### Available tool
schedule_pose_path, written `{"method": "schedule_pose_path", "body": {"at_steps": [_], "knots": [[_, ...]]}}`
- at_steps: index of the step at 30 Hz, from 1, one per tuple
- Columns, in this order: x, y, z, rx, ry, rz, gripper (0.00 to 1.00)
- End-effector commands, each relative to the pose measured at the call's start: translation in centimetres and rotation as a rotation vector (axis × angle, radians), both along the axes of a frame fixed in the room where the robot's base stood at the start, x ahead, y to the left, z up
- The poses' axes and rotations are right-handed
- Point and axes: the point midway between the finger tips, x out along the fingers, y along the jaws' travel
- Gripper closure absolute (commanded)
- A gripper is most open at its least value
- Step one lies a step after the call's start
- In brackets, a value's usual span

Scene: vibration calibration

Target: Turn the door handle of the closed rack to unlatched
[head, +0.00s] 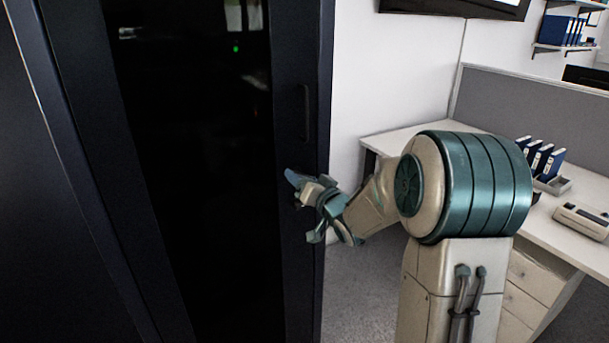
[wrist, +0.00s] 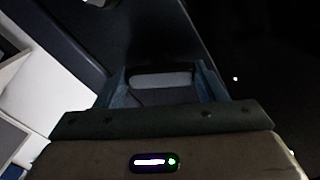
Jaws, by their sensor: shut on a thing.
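The closed rack has a dark door frame (head: 300,60) around a black glass panel (head: 200,180). My gripper (head: 292,180) is at the right-hand frame of this door, about halfway down. In the wrist view its two blue-grey fingers (wrist: 162,74) stand on either side of a grey bar, the door handle (wrist: 161,80), and are shut on it. In the head view my gripper hides this handle. How far the handle is turned cannot be told. The door looks flush and closed.
A dark vertical pull (head: 305,112) is on the door frame above my gripper. A white desk (head: 572,240) with blue binders (head: 540,157) and a desk device (head: 582,219) stands to the right. Grey floor (head: 362,285) shows between rack and desk.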

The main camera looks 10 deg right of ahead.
Motion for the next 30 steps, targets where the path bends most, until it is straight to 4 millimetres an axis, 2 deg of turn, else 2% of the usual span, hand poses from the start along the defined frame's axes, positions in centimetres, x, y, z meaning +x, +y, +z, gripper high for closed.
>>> {"method": "schedule_pose_path", "body": {"at_steps": [21, 30], "knots": [[-0.02, 0.02, 0.28, 0.646, 0.212, 0.0, 0.59], [-0.03, 0.03, 0.18, 0.863, 0.282, 0.0, 0.59]]}}
